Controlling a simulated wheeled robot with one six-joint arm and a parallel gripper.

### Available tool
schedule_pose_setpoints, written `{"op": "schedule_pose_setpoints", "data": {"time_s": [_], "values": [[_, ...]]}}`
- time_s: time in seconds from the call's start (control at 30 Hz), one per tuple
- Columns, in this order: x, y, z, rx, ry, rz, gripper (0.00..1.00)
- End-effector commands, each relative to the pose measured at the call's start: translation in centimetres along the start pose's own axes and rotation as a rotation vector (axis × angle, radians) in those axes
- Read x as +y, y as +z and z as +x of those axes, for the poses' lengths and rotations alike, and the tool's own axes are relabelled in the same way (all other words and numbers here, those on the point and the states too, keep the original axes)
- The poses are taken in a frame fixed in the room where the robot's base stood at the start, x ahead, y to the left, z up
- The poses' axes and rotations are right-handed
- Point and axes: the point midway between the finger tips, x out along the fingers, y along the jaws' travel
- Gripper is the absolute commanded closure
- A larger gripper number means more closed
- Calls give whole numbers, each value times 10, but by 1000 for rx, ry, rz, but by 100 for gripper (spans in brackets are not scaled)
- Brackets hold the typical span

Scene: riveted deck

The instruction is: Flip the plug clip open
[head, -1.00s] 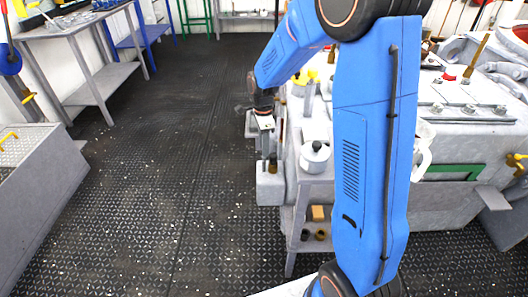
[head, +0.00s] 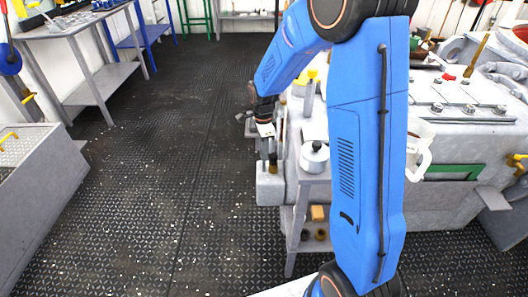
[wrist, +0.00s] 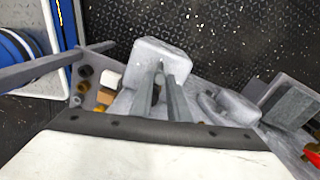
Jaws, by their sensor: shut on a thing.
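My gripper (wrist: 160,70) points down over a grey block (wrist: 163,48) in the wrist view, its two narrow grey fingers close together. The same block stands at the left side of the bench in the head view (head: 270,189). My gripper (head: 267,160) is just above the block there, with a small brownish part beside the fingers. The fingers are shut on what seems to be the plug clip. The clip is mostly hidden by the fingers and too small to make out, so I cannot tell its angle.
A lidded pot (head: 314,157) stands right of my gripper on a small shelf unit. A large grey machine (head: 460,130) fills the right, with a white mug (head: 418,155) near it. The dark patterned floor (head: 170,170) to the left is clear.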

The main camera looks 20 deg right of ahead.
Motion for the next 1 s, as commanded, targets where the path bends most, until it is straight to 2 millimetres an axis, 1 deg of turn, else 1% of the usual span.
{"op": "schedule_pose_setpoints", "data": {"time_s": [0.2,0.33,0.67,0.7,0.77,0.8,1.0], "values": [[0,1,0,9,0,-150,100],[0,1,0,13,0,-218,100],[-1,1,0,14,-1,-240,100],[-1,1,0,14,-1,-240,82],[-1,1,0,14,-1,-240,68],[-1,1,0,14,-1,-240,66],[0,1,0,14,0,-239,66]]}}
